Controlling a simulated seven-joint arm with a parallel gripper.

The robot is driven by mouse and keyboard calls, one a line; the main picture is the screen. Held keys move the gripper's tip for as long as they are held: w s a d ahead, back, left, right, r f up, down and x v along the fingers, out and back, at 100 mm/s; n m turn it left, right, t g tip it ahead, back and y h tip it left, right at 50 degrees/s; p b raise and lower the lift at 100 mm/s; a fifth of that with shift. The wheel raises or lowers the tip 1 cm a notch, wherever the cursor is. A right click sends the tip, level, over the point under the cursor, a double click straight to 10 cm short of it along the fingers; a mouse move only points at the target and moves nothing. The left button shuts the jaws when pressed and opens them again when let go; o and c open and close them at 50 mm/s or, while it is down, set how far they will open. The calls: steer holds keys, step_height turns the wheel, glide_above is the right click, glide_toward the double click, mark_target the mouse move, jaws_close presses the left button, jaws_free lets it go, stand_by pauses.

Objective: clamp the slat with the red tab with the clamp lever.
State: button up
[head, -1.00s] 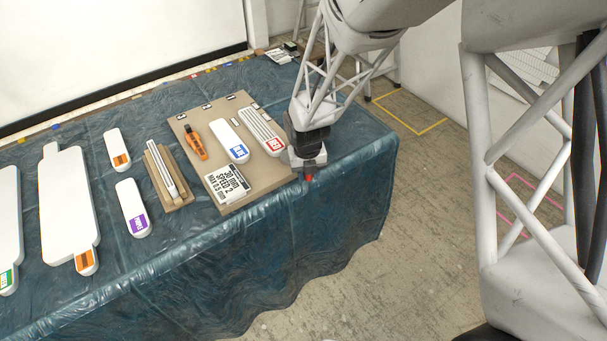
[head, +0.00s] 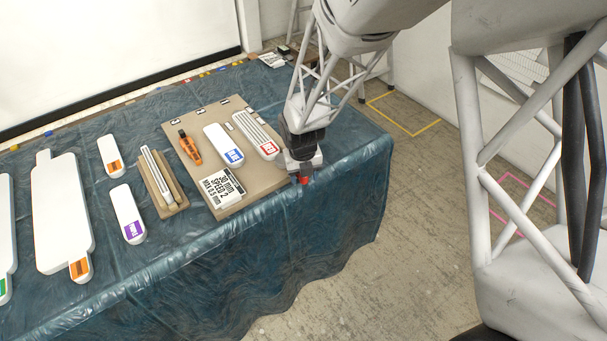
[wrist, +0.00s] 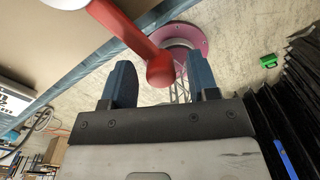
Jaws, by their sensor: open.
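The slat with the red tab (head: 254,132) is white and ribbed and lies on the right part of the tan board (head: 258,188). Its red label faces the near end. The clamp lever (wrist: 128,32) is a red bar ending in a round knob in the wrist view; a small red part of it shows below my gripper (head: 303,172) in the head view. My gripper is at the board's right edge, just right of the red tab. In the wrist view its two blue fingers (wrist: 161,82) are apart, with the knob in line with the gap between them. I cannot tell whether they touch it.
A blue-labelled slat (head: 222,142), an orange tool (head: 189,147) and a printed card (head: 222,187) are on the board. Left of it are a wooden holder (head: 163,185) and several white pieces on the blue-covered table (head: 290,240).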

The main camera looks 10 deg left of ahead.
steer(key=shift+r, duration=0.1)
steer(key=shift+a+r, duration=0.15)
steer(key=shift+r, duration=3.6)
steer(key=shift+s+d+r+m, duration=0.1)
steer(key=shift+d+r+m, duration=0.2)
steer(key=shift+r, duration=0.05)
steer(key=s+d+r+m+t, duration=0.1)
steer(key=s+d+r+m, duration=0.4)
steer(key=d+r+m, duration=0.35)
steer(key=s+d+r+m, duration=0.4)
steer(key=d+r+m, duration=0.2)
steer(key=d+m, duration=0.45)
steer(key=s+d+r+m, duration=0.3)
steer(key=s+d+m, duration=0.1)
steer(key=s+m, duration=0.4)
steer(key=s+d+r+m+t, duration=0.1)
steer(key=s+d+r+m, duration=0.2)
steer(key=m, duration=1)
steer(key=s+d, duration=0.2)
steer(key=s, duration=0.2)
steer(key=shift+s+r, duration=0.3)
steer(key=shift+s, duration=0.1)
